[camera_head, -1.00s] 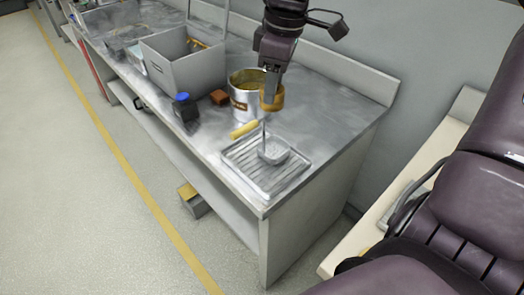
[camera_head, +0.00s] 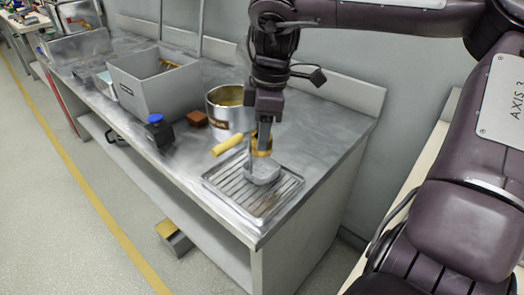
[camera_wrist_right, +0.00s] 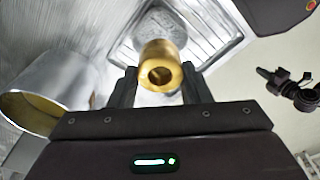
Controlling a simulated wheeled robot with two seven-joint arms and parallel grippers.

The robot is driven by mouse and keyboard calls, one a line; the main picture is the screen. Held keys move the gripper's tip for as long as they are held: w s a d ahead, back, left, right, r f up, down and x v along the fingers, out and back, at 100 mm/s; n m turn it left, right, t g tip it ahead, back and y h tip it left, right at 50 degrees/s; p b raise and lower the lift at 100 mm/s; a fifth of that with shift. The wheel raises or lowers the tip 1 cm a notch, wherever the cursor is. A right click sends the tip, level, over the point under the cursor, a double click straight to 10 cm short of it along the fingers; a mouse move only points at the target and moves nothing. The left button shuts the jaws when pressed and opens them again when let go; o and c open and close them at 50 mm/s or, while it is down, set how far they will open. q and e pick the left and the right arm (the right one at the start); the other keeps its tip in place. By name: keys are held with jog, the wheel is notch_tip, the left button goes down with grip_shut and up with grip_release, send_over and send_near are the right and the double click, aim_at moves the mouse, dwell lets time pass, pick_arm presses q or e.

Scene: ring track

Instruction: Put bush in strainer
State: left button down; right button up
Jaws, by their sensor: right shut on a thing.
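The bush (camera_head: 262,146) is a short brass-coloured hollow cylinder. My right gripper (camera_head: 264,133) is shut on it, pointing down, and the bush's bore shows in the right wrist view (camera_wrist_right: 160,70). The strainer (camera_head: 262,172) is a small grey bowl on a ribbed metal drain tray (camera_head: 222,190). The bush is just above the strainer in the head view; I cannot tell whether they touch. In the wrist view the strainer (camera_wrist_right: 150,35) lies behind the bush, partly hidden by it. My left gripper is not in view.
A metal pot (camera_head: 224,117) stands close behind the tray. A yellow handle (camera_head: 228,145) lies at the tray's back edge. A brown block (camera_head: 194,119), a blue-capped bottle (camera_head: 158,132) and a grey bin (camera_head: 150,85) stand farther left. The bench right of the tray is clear.

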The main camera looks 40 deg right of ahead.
aim_at(262, 154)
notch_tip(262, 154, down, 2)
jog(key=shift+f, duration=0.25)
notch_tip(262, 154, down, 3)
jog(key=shift+f+b, duration=0.2)
jog(key=shift+b, duration=0.45)
jog(key=shift+f, duration=0.35)
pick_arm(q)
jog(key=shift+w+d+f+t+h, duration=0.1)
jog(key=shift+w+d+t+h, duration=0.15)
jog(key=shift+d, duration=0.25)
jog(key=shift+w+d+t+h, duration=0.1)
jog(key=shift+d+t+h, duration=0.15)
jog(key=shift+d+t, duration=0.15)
pick_arm(e)
jog(key=shift+r, duration=0.1)
jog(key=o, duration=1.3)
jog(key=shift+c, duration=0.2)
jog(key=shift+r, duration=0.2)
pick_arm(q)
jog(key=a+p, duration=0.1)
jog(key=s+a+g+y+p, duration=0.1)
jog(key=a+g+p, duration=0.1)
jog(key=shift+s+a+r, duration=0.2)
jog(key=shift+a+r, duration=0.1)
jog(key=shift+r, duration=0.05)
pick_arm(e)
jog(key=r, duration=0.7)
jog(key=s+d+r, duration=0.1)
jog(key=r, duration=0.3)
jog(key=shift+r, duration=0.25)
